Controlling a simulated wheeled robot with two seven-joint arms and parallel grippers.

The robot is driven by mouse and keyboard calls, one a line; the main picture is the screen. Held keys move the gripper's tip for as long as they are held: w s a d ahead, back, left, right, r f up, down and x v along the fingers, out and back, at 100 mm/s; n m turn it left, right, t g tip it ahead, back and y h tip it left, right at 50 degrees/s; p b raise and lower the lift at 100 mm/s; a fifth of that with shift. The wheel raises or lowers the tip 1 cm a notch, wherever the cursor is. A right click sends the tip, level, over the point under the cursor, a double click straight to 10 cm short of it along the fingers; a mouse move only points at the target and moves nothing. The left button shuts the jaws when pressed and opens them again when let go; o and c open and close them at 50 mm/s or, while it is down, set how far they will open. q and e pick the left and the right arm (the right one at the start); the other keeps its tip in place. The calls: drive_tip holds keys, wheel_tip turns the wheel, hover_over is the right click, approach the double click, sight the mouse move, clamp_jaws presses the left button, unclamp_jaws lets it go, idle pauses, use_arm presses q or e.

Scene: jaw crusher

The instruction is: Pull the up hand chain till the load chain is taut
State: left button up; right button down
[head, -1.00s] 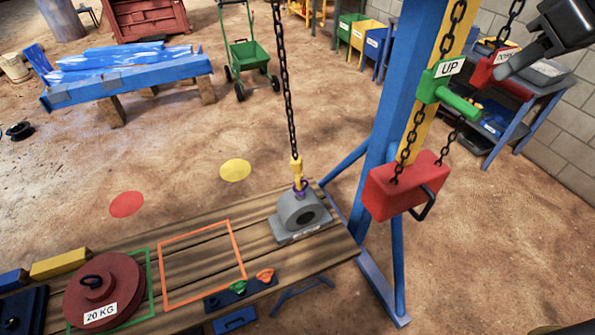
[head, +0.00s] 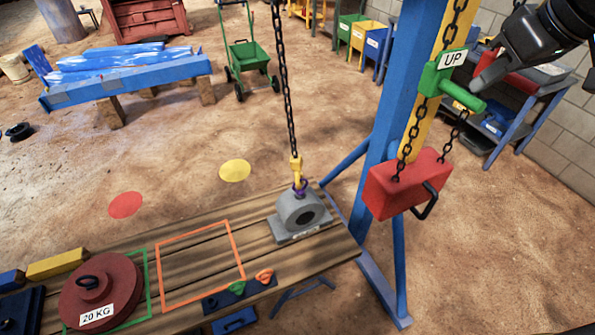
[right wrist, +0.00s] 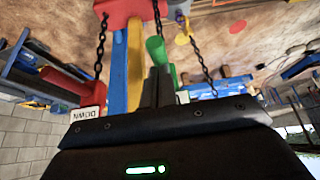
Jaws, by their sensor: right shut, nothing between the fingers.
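The green UP handle (head: 433,80) hangs on the hand chain beside the yellow strip of the blue post, its peg pointing right. My right gripper (head: 478,82) is shut and empty, its tips just above and right of the peg. In the right wrist view the shut fingers (right wrist: 158,86) appear close to the green peg (right wrist: 156,48); contact cannot be told. The red DOWN handle (head: 522,80) is partly hidden behind my right gripper. The load chain (head: 286,80) hangs straight to a yellow hook (head: 296,168) at the grey block (head: 302,212). My left gripper is not in view.
The red hoist box (head: 400,185) hangs in front of the blue post (head: 392,110). A wooden bench (head: 335,240) carries the grey block and a 20 KG weight (head: 100,295). A blue shelf table (head: 545,100) stands behind my right gripper.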

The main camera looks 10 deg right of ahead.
drive_tip(key=shift+a+f, duration=0.1)
idle(0.3)
drive_tip(key=shift+f+b, duration=0.5)
drive_tip(key=shift+b, duration=0.05)
drive_tip(key=shift+r, duration=0.1)
drive_tip(key=shift+s+d, duration=0.2)
drive_tip(key=shift+s, duration=0.25)
drive_tip(key=s, duration=0.2)
drive_tip(key=s+d+b, duration=0.1)
drive_tip(key=shift+s+d+r, duration=0.1)
drive_tip(key=shift+s+r, duration=0.15)
drive_tip(key=shift+s, duration=0.15)
